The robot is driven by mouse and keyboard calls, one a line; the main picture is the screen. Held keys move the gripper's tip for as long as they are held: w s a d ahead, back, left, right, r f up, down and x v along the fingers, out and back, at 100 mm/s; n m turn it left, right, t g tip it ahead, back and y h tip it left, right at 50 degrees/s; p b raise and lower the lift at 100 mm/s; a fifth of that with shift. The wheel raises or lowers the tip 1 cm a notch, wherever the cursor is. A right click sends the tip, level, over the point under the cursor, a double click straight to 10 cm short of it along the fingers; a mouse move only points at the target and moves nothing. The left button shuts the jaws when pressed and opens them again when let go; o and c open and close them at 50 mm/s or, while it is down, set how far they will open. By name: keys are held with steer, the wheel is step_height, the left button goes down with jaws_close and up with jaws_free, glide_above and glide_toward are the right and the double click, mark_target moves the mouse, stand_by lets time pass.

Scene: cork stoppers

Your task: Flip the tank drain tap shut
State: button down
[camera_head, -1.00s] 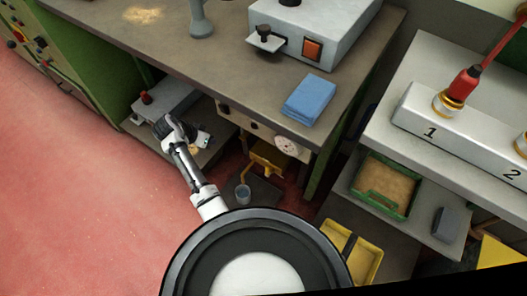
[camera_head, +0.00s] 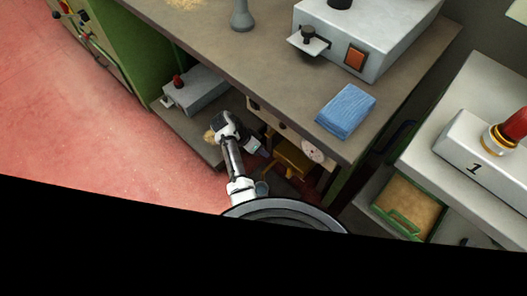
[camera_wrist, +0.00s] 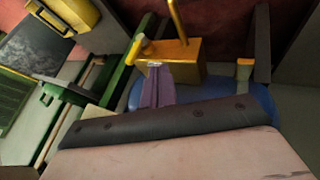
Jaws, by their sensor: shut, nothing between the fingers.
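A yellow box-like part (camera_wrist: 182,60) with an upright yellow bar is ahead of my fingers in the wrist view. It seems to be the yellow part under the bench in the head view (camera_head: 292,160). A small pale-and-yellow lever-like piece (camera_wrist: 141,48) is just beside the fingertips; I cannot tell for sure that it is the drain tap, or whether it is touched. A rounded blue body (camera_wrist: 258,102), perhaps the tank, is partly hidden. My gripper (camera_wrist: 155,66) is shut and empty; in the head view it is under the bench edge (camera_head: 256,145).
The bench top (camera_head: 270,65) overhangs the work area. A grey box with a red knob (camera_head: 196,88) sits on the low shelf at left. A folded blue cloth (camera_head: 346,111) lies on the bench. Red floor is open at left.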

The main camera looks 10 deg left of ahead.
steer(key=s+d+f+p, duration=0.1)
steer(key=s+d+f, duration=0.1)
steer(key=d+f, duration=0.3)
steer(key=shift+d, duration=1.1)
steer(key=shift+s, duration=0.15)
steer(key=shift+s+d+y+p, duration=0.15)
steer(key=shift+y+p, duration=0.15)
steer(key=shift+p, duration=0.15)
